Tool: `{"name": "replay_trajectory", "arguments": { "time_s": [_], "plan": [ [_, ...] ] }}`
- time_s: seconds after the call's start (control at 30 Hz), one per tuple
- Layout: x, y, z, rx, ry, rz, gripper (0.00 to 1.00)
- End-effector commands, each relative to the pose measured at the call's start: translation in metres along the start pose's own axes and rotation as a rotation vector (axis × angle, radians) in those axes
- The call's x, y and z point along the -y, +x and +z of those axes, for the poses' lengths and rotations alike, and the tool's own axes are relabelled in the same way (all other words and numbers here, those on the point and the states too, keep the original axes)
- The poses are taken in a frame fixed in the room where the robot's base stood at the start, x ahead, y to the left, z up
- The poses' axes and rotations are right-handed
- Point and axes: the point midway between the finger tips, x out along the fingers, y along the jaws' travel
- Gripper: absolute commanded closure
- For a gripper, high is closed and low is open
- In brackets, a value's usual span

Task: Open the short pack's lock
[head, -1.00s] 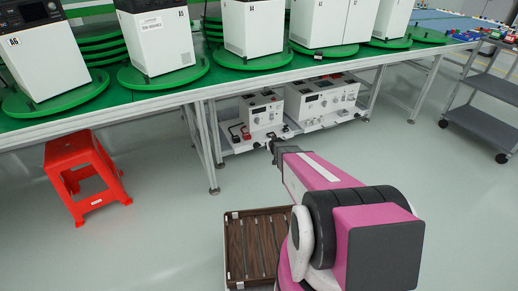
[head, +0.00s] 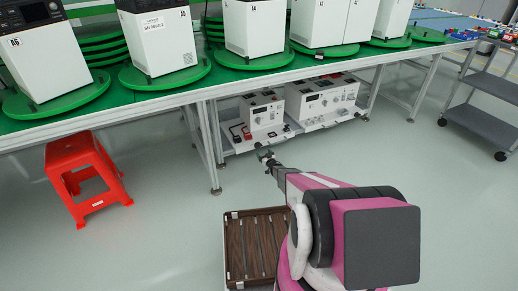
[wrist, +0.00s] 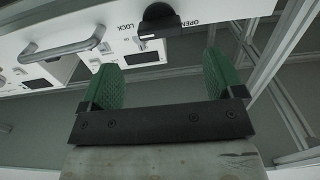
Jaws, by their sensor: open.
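In the wrist view a white panel carries the words LOCK and OPEN, with a dark rounded lock knob (wrist: 158,20) between them. The knob lies nearer OPEN in the picture. My gripper (wrist: 162,66) is open and empty, its green-padded fingers apart below the knob, not touching it. In the head view my gripper (head: 264,153) is in front of the low shelf under the table. There the shorter white unit (head: 262,111) stands left of a wider one (head: 322,98). I cannot tell for sure which unit the panel belongs to.
A metal handle (wrist: 66,48) stands out left of the knob. Table legs (head: 207,150) rise left of the shelf. Floor between is clear.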

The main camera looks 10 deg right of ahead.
Motion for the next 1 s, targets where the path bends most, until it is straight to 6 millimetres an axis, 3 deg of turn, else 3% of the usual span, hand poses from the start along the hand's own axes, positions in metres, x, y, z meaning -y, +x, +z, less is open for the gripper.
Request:
{"name": "replay_trajectory", "arguments": {
  "time_s": [0.4, 0.53, 0.8, 0.83, 0.97, 1.0],
  "plan": [
    [-0.001, 0.073, 0.001, 0.0, -0.001, 0.0, 0.13],
    [0.0, 0.083, 0.001, 0.001, 0.0, 0.001, 0.13],
    [0.0, 0.085, 0.0, 0.001, 0.0, 0.001, 0.13],
    [0.0, 0.085, 0.0, 0.001, 0.0, 0.001, 0.16],
    [0.0, 0.085, 0.0, 0.001, 0.0, 0.001, 0.58],
    [0.0, 0.085, 0.0, 0.001, 0.0, 0.001, 0.62]
  ]
}}
